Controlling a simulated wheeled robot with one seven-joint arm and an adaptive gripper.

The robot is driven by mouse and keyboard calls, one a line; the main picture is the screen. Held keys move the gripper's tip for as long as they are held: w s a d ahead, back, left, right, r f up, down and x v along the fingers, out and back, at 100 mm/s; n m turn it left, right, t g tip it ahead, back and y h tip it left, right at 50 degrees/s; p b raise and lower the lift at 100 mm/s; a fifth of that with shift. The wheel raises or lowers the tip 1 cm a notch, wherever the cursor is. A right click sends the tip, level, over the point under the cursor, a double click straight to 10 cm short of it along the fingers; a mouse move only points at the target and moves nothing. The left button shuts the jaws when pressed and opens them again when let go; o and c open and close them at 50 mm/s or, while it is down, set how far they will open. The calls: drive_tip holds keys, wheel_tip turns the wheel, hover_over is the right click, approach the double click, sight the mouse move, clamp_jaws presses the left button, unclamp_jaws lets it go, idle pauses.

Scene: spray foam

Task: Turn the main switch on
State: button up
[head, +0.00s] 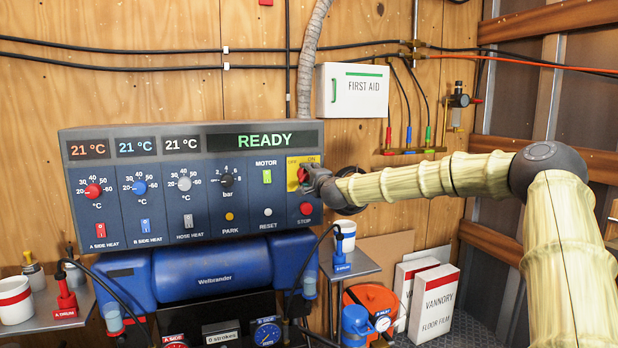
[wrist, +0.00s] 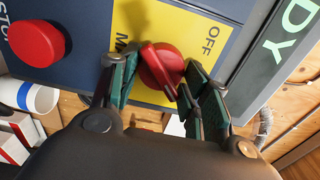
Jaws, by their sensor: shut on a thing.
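The main switch is a red rotary knob (wrist: 160,62) with a raised bar handle, set on a yellow plate (wrist: 190,35) marked OFF. In the head view the red knob (head: 302,175) shows at the panel's right end, partly hidden by my gripper (head: 311,180), and OFF and ON are lettered above it. In the wrist view my gripper (wrist: 162,88) has a green-padded finger on each side of the handle and is shut on it. The handle stands slightly slanted between the fingers. Part of the plate's lettering is hidden.
The panel (head: 265,190) shows a READY display (head: 264,140). A red STOP button (head: 306,209) sits just below the switch; it also shows in the wrist view (wrist: 37,43). A first aid box (head: 353,92) hangs above right. A cup (head: 345,235) stands on a shelf below.

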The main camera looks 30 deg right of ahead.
drive_tip(key=o, duration=0.9)
drive_tip(key=shift+f, duration=0.15)
drive_tip(key=shift+o, duration=0.2)
drive_tip(key=shift+s, duration=0.1)
drive_tip(key=v, duration=1.1)
drive_tip(key=shift+s, duration=0.4)
